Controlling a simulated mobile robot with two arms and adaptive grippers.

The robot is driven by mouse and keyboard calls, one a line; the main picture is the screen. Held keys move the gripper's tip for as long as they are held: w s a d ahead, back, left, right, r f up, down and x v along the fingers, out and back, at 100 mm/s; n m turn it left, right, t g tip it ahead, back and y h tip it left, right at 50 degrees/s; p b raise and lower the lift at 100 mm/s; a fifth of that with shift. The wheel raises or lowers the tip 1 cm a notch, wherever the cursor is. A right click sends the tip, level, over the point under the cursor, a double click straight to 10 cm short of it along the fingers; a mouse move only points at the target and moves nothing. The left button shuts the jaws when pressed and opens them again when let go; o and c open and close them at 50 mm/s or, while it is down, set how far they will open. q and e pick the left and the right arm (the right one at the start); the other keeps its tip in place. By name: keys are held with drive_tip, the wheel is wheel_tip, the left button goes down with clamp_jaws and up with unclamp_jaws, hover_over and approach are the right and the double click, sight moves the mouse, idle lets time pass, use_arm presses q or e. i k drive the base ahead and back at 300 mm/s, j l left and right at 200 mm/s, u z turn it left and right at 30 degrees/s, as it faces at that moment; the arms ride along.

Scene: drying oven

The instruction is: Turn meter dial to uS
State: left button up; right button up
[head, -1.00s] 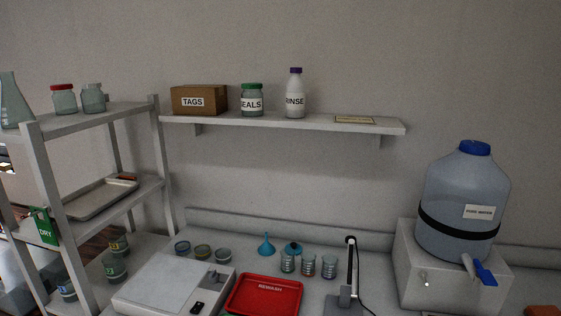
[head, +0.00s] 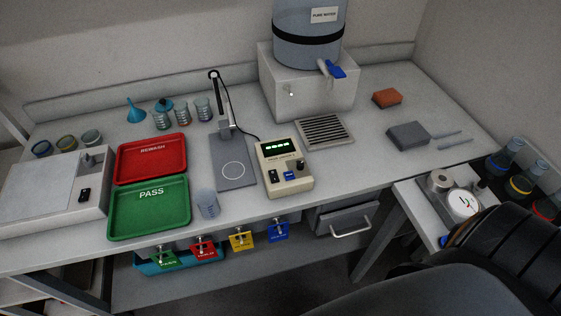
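The meter (head: 284,186) is a beige box with a lit green display (head: 279,147), standing on the bench right of the probe stand (head: 235,178). A dark dial (head: 300,165) sits on the right of its face; its pointer setting is too small to read. Neither of my grippers is in view.
A red REWASH tray (head: 152,171) and a green PASS tray (head: 118,219) lie left. A small beaker (head: 208,203) stands left of the meter. A drain grille (head: 325,131) and water dispenser (head: 309,92) are behind it. A large dark shape fills the bottom right.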

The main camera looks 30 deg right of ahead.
sight(300, 164)
drive_tip(key=k+l+z, duration=0.1)
drive_tip(key=z, duration=0.85)
drive_tip(key=j+z, duration=0.1)
drive_tip(key=k, duration=0.05)
